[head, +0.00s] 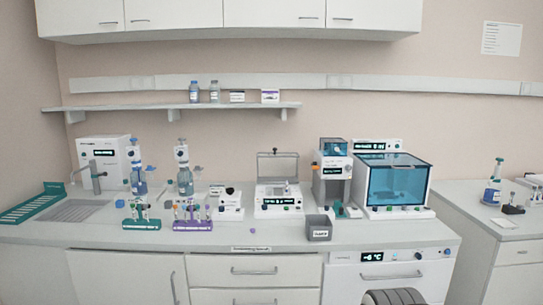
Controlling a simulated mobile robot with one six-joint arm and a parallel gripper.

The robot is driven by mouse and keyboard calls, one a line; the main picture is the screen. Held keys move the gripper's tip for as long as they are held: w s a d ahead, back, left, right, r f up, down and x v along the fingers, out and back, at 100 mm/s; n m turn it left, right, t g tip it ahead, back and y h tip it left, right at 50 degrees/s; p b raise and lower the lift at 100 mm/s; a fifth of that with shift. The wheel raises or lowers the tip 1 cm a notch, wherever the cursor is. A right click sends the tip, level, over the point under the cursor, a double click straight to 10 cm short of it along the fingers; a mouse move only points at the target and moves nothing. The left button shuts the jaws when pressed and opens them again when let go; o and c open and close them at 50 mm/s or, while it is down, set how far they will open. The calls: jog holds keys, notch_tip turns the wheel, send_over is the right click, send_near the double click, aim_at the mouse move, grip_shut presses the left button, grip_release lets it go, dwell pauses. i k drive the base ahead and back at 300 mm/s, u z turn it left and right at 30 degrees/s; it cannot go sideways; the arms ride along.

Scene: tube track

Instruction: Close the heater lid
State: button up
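The heater, most likely the white block device (278,207) with a dark display and knobs, stands on the counter near the middle of the head view. Its lid (278,166) stands raised, upright at the back edge, with a small dark knob at its top. A small pale item, perhaps a tube, sits on top of the device under the raised lid. My gripper is not in view. A dark ribbed rounded shape at the bottom edge right of centre may be part of my arm.
A grey bin (319,229) stands at the counter's front, right of the heater. Right of the heater are a grey tower device (332,172) and a blue-windowed cabinet (395,180). Green (141,224) and purple (193,225) tube racks stand left. Counter before the heater is mostly clear.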

aim_at(260, 181)
jog(key=u, duration=0.35)
jog(key=i, duration=2.25)
jog(key=z, duration=0.4)
